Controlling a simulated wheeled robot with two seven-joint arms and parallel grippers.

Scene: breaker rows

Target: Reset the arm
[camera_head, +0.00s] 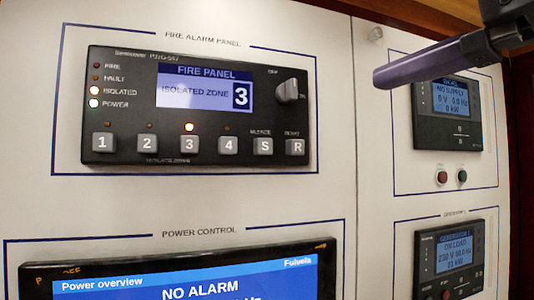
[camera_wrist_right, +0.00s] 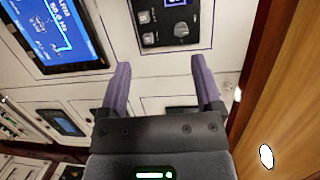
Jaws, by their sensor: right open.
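My right gripper (camera_head: 385,76) comes in at the top right of the head view, in front of the panel wall. Only one purple finger shows clearly there. In the right wrist view the gripper (camera_wrist_right: 160,66) has its two purple fingers spread, with nothing between them. The fingers point at the wall and appear to touch nothing. My left gripper is not in view.
The fire alarm panel (camera_head: 130,110) reads "ISOLATED ZONE 3", with the light above button 3 lit. Below it is a power overview screen (camera_head: 190,285) reading "NO ALARM". Small meter panels (camera_head: 447,138) stand at right. A wooden side wall (camera_wrist_right: 285,90) borders the right.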

